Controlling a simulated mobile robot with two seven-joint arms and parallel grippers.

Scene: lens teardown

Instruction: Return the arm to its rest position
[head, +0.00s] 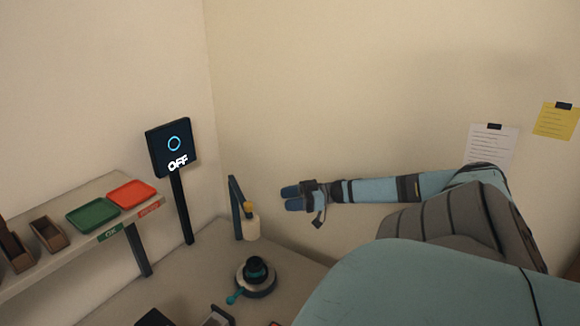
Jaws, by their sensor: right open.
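My right arm reaches in from the right side of the head view, clad in light blue and grey. The finger gap is small in this view. My left gripper is not in view.
A black sign reading OFF (170,148) stands on a post. A shelf holds a green tray (93,228), a red tray (153,204) and brown boxes (48,234). A small lamp-like stand (238,208) and a round dark fixture with a teal lever (256,292) are on the bench.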

